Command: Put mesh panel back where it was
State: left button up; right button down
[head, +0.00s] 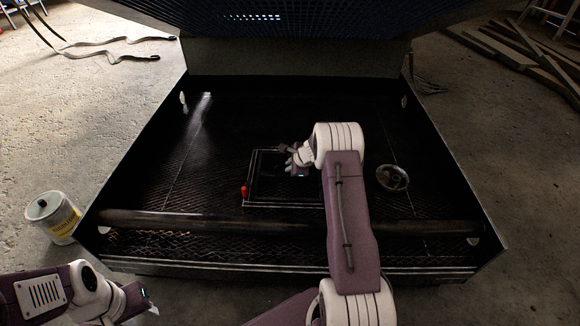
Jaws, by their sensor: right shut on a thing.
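The mesh panel (283,203) appears as a small dark square with a pale rim, inside the large black enclosure (456,180). My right gripper (293,162) reaches over the upper part of this square and is shut on it. The jaws are small and dark here, so the exact grip point is hard to see. My arm covers the panel's right side. I cannot tell whether the panel lies flat on the mesh floor or hangs just above it. My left gripper (148,300) is at the bottom left, outside the enclosure, and its jaws are unclear.
A red piece (244,192) is at the panel's left edge. A round metal dish (392,178) sits to the right on the mesh. A thick bar (180,219) crosses the enclosure's front. A white can (53,217) stands outside left; planks (530,55) lie at the upper right.

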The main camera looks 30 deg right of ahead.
jog(key=shift+f, duration=0.2)
jog(key=c, duration=1.4)
grip_release()
jog(key=shift+o, duration=0.2)
jog(key=p+v, duration=0.2)
jog(key=v, duration=0.7)
jog(key=shift+a+r+p, duration=0.1)
jog(key=shift+p, duration=0.2)
